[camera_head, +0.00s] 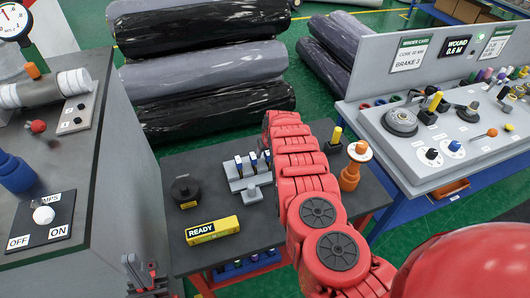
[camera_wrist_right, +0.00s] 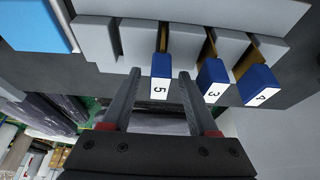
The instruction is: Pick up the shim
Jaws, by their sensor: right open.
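Several blue-topped shims stand in a grey slotted rack (camera_head: 248,183) on the dark table. In the right wrist view the rack (camera_wrist_right: 90,35) shows close up, with shims labelled 5 (camera_wrist_right: 161,78), 3 (camera_wrist_right: 213,80) and 4 (camera_wrist_right: 258,86). My right gripper (camera_wrist_right: 159,78) is open. In that view its two fingertips lie on either side of the shim labelled 5, and no contact shows. In the head view my red right arm hides this gripper. My left gripper (camera_head: 144,276) is low at the left, away from the rack; its opening is unclear.
An orange-and-white spool (camera_head: 352,165) stands at right. A grey console (camera_head: 440,125) is at right, a cabinet (camera_head: 105,150) at left, and wrapped rolls (camera_head: 215,110) lie behind.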

